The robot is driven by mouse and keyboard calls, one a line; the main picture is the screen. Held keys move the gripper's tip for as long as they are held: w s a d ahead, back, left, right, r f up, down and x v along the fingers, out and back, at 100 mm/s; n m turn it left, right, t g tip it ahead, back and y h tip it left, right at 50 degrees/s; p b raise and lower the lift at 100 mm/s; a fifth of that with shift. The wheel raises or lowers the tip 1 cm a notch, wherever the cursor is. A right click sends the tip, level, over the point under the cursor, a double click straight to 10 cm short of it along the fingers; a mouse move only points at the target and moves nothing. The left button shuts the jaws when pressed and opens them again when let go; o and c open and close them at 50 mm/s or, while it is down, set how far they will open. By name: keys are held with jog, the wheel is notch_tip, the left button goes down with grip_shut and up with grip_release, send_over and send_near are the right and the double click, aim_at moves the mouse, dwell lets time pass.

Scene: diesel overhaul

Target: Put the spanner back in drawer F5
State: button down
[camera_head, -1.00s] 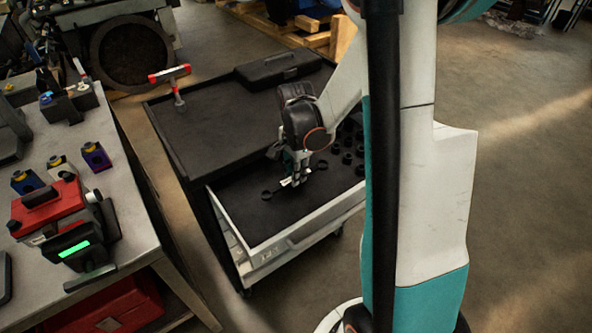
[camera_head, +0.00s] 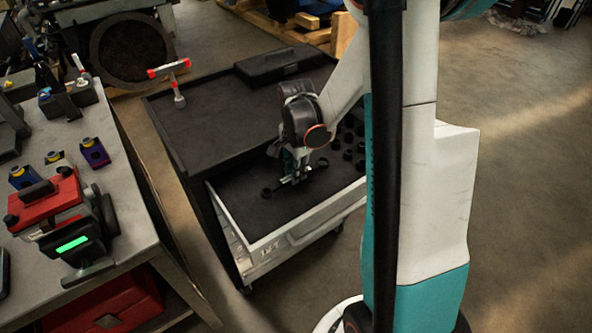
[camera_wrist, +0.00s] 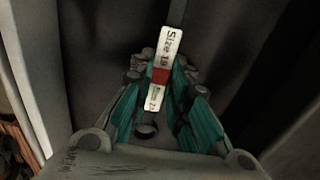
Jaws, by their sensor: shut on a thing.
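The spanner (camera_wrist: 161,75) shows in the wrist view as a strip with white size labels and a red band. My gripper (camera_wrist: 158,118) is shut on it, with teal fingers on either side. In the head view my gripper (camera_head: 293,178) is low over the open drawer (camera_head: 262,218), which has a dark floor and pale walls. Whether the spanner touches the drawer floor cannot be told. The marking on the drawer front is too blurred to read. The spanner's far end is partly hidden by the fingers in the wrist view.
Several dark rings (camera_head: 348,155) stand in the drawer's right part. A red-and-grey T-shaped tool (camera_head: 179,98) and a black case (camera_head: 280,63) are on the cabinet top (camera_head: 205,130). A workbench (camera_head: 125,215) with a red device (camera_head: 45,203) is at left.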

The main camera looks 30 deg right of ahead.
jog(key=shift+f, duration=0.15)
jog(key=shift+f+b, duration=1)
jog(key=shift+f, duration=0.05)
jog(key=c, duration=1.4)
grip_release()
jog(key=shift+c, duration=0.2)
jog(key=shift+r, duration=0.1)
notch_tip(320, 180, up, 12)
